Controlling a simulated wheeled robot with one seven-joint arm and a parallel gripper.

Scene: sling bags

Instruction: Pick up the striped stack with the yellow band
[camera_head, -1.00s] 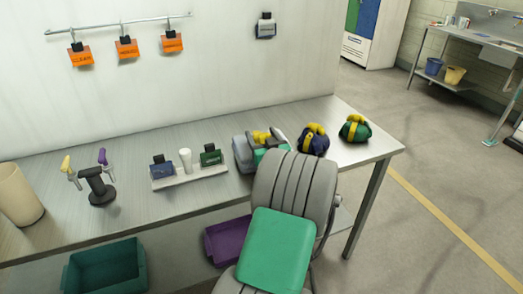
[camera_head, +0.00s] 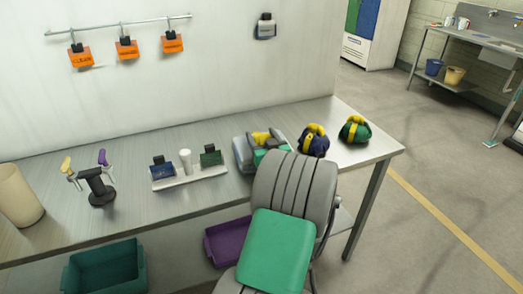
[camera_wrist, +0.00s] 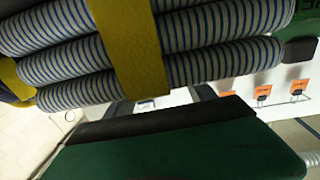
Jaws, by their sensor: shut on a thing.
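The striped stack (camera_wrist: 200,40) fills the upper part of the wrist view. It is several grey rolls with thin blue stripes, bound by a yellow band (camera_wrist: 130,45). In the head view the stack (camera_head: 242,154) is small, greyish and partly hidden behind my arm, at the bench's right-middle. My gripper (camera_head: 268,152) is there at the stack, mostly hidden by my arm, and shut on it. The fingertips cannot be made out. I cannot tell whether the stack is clear of the bench.
To the right stand a dark blue bundle (camera_head: 314,146) and a green bundle (camera_head: 355,133), both with yellow bands. To the left is a white rack (camera_head: 190,178) with small tags. A two-handled black stand (camera_head: 100,188) and beige bin (camera_head: 18,195) are farther left.

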